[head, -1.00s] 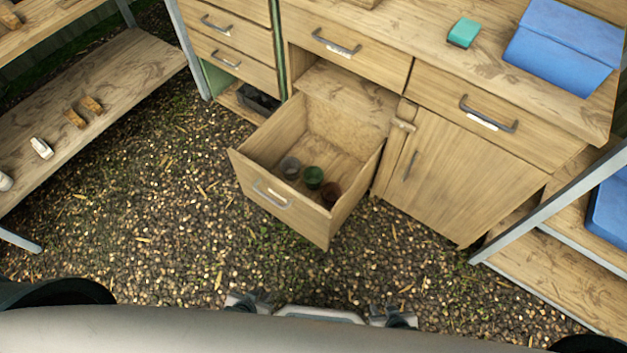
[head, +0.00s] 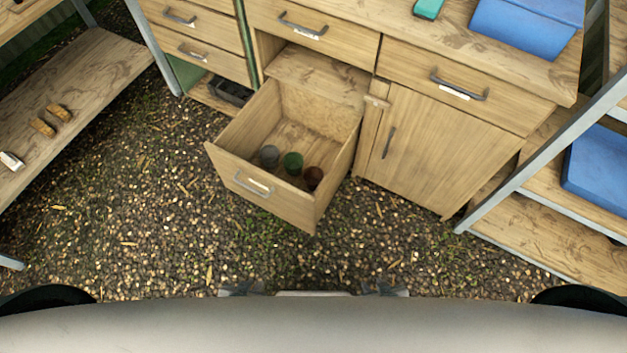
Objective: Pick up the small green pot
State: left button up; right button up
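The small green pot (head: 292,163) stands upright inside the open bottom drawer (head: 262,209) of the wooden cabinet. It is between a grey pot (head: 269,156) on its left and a brown pot (head: 313,177) on its right. The three pots form a row near the drawer's front right part. The drawer's front panel hides part of their lower sides. I make out neither of my grippers in the head view; only parts of my own body show along the bottom edge.
Gravel ground (head: 150,220) is clear before the drawer. A closed cupboard door (head: 440,150) is right of it. A wooden shelf (head: 90,85) stands left, a metal-framed shelf (head: 530,230) right. A blue box (head: 525,25) and teal item (head: 428,9) are on the worktop.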

aim_at(293, 162)
jog(key=j+z, duration=0.25)
jog(key=z, duration=0.25)
jog(key=j+z, duration=0.25)
jog(key=z, duration=0.25)
jog(key=j+z, duration=0.15)
jog(key=j, duration=0.3)
jog(key=k+j+z, duration=0.1)
jog(key=j, duration=0.3)
jog(key=k+j+z, duration=0.15)
jog(key=j, duration=0.3)
jog(key=k+j+z, duration=0.1)
jog(key=j, duration=0.3)
jog(key=k+j, duration=0.15)
jog(key=j, duration=0.15)
jog(key=k+j, duration=0.1)
jog(key=j, duration=0.25)
